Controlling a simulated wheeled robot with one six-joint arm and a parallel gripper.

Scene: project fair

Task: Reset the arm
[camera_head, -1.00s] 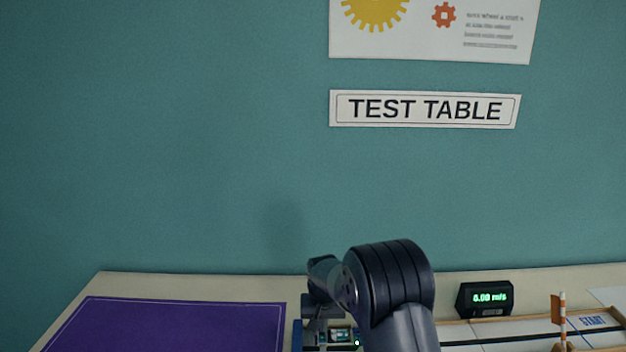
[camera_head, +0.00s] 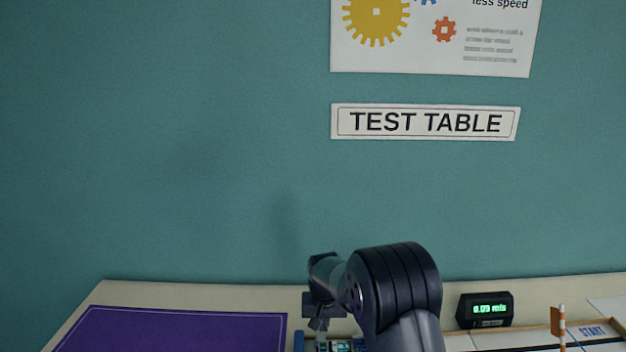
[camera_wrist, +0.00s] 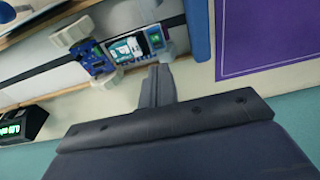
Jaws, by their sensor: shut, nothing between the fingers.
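My gripper (camera_head: 318,324) hangs from my folded dark arm above the back part of the table, to the right of the purple mat. In the wrist view its fingers (camera_wrist: 158,72) are together, with nothing seen between them. Beyond the fingertips is a device with a blue circuit board (camera_wrist: 97,63), a second lit board and pale wheels. In the head view only the top of this device (camera_head: 345,345) shows at the bottom edge; my arm hides part of it.
The purple mat (camera_head: 190,332) lies on the table's left. A black box with a green display (camera_head: 487,309) stands on the right, behind a track marked START (camera_head: 592,331) with an orange-striped post (camera_head: 560,325). The teal wall with a TEST TABLE sign (camera_head: 425,122) rises behind.

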